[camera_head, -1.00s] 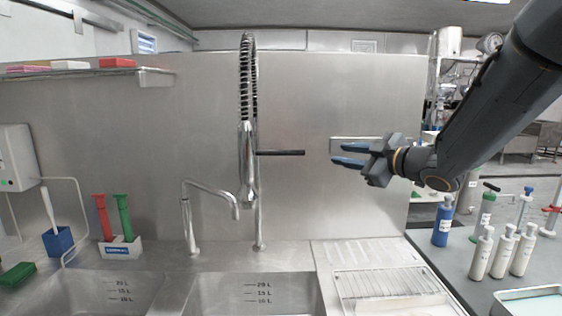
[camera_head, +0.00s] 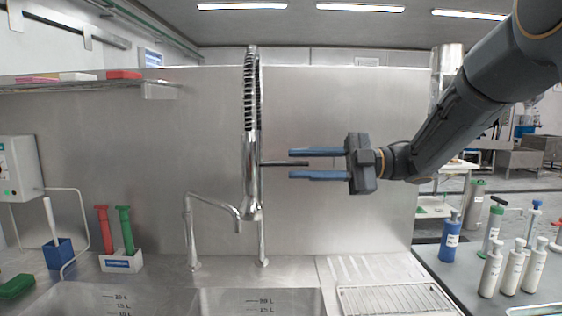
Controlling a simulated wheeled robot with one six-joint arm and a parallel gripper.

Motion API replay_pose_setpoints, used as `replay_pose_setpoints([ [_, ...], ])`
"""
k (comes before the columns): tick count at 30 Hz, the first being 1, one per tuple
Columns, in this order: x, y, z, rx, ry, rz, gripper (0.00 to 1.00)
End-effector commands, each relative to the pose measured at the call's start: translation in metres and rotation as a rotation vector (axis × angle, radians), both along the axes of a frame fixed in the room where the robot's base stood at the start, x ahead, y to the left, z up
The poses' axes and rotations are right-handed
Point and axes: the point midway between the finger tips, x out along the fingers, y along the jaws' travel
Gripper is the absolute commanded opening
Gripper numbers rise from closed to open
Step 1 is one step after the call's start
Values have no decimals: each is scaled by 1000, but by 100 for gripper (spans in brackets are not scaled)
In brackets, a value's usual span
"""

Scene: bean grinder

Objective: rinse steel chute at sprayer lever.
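The sprayer (camera_head: 252,150) hangs upright on its coiled spring hose above the sink. Its dark lever (camera_head: 285,164) sticks out to the right as a thin horizontal bar. My gripper (camera_head: 291,163) is open, with its two blue fingers level and pointing left. In this view the lever's outer end shows between the fingers, one above it and one below. I cannot tell from this one view whether they are at the same depth; no contact shows. I do not see a steel chute that I can pick out.
Two sink basins (camera_head: 258,303) lie below, with a bent faucet (camera_head: 213,204) beside the sprayer. A wire drying rack (camera_head: 395,299) is at the right. Several bottles (camera_head: 513,267) stand on the right counter. A shelf (camera_head: 85,83) is at upper left.

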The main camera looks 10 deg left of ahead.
Motion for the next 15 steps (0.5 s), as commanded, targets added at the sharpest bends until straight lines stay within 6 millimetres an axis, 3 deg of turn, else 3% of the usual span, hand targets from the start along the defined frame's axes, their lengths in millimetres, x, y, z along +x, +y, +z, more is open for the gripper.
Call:
replay_pose_setpoints([
  [7,-9,35,2,-1,2,1,29],
  [15,-11,47,0,1,1,-1,29],
])
